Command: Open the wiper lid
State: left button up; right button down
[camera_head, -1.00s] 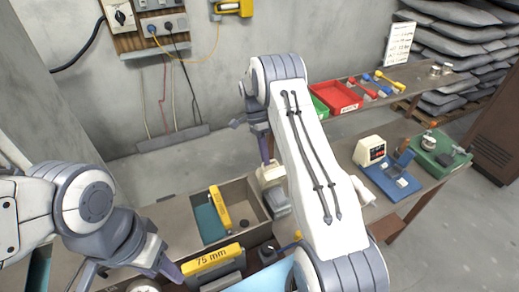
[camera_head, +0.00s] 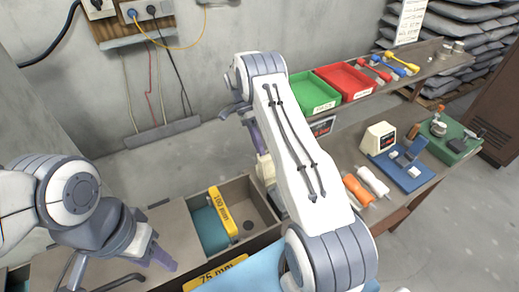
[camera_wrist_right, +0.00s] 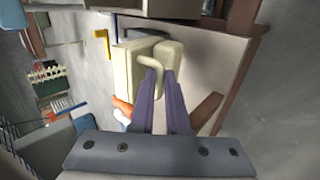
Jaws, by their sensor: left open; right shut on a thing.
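The cream wiper box with its lid (camera_head: 265,170) stands at the rear right of the bin and is mostly hidden behind my right arm. My right gripper (camera_head: 262,150) reaches down to it from above. In the right wrist view, the right gripper (camera_wrist_right: 160,80) is shut on a cream hooked handle (camera_wrist_right: 150,63). Two cream block-shaped parts (camera_wrist_right: 139,72) lie beside each other just past the fingertips; I cannot tell how far the lid is raised. My left gripper (camera_head: 118,272) is open and empty at the lower left, well away from the wiper.
Another yellow label (camera_head: 215,272) is at the bottom edge. Green (camera_head: 309,93) and red (camera_head: 344,82) trays stand behind. Orange (camera_head: 358,190) and white rolls lie on the right bench.

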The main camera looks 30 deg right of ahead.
jog(key=shift+w+a+f, duration=0.2)
jog(key=shift+w+f, duration=0.3)
jog(key=c, duration=1.2)
grip_release()
jog(key=shift+c, duration=0.2)
jog(key=o, duration=0.3)
jog(key=shift+w+f, duration=0.1)
jog(key=shift+w, duration=0.05)
jog(key=shift+s+r, duration=0.2)
